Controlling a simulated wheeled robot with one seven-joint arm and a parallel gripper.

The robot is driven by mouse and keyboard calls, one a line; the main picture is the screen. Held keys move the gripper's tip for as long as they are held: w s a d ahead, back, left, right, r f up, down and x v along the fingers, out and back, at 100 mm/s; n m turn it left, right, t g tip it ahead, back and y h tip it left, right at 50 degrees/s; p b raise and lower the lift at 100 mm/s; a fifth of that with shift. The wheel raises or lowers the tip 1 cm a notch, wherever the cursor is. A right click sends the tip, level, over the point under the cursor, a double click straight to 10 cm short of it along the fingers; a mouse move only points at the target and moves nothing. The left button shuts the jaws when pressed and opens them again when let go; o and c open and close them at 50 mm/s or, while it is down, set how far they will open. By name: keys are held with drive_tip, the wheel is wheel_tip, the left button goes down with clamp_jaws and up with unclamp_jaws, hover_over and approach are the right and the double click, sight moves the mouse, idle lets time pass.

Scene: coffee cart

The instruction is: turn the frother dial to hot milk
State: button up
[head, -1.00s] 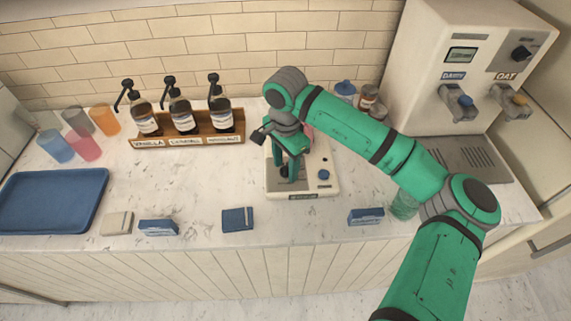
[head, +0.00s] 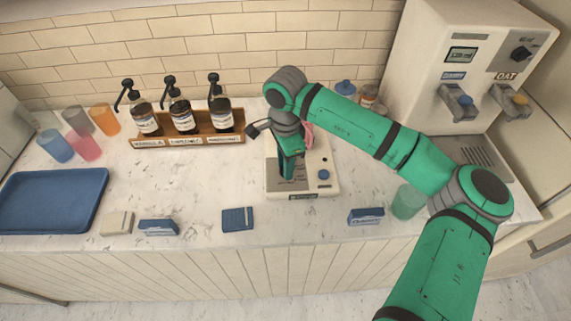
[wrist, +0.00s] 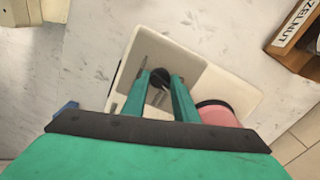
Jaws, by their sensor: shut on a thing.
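The frother (head: 318,187) is a cream-coloured base with a grey panel on the counter, below the middle of the head view. It also shows in the wrist view (wrist: 218,82). Its black dial (wrist: 160,77) shows between the fingertips in the wrist view. My gripper (head: 288,176) points down over the left part of the panel and is shut on the dial, one finger on each side (wrist: 160,80). In the head view my fingers hide the dial. The dial's labels and pointer cannot be read. A pink-red jug (wrist: 215,114) stands on the base beside my fingers.
A blue button (head: 323,174) is on the frother's right side. A wooden rack (head: 190,141) of syrup bottles is to the left, and a milk dispenser (head: 440,60) is at the right. A green cup (head: 407,203) and small boxes stand near the front edge.

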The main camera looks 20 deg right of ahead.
drive_tip(key=m, duration=0.3)
drive_tip(key=shift+m, duration=0.4)
drive_tip(key=m, duration=0.4)
drive_tip(key=shift+m, duration=0.3)
drive_tip(key=m, duration=1.1)
drive_tip(key=shift+m, duration=0.3)
drive_tip(key=m, duration=0.4)
drive_tip(key=shift+m, duration=0.3)
drive_tip(key=m, duration=0.4)
drive_tip(key=shift+a+m, duration=0.1)
drive_tip(key=shift+m, duration=2)
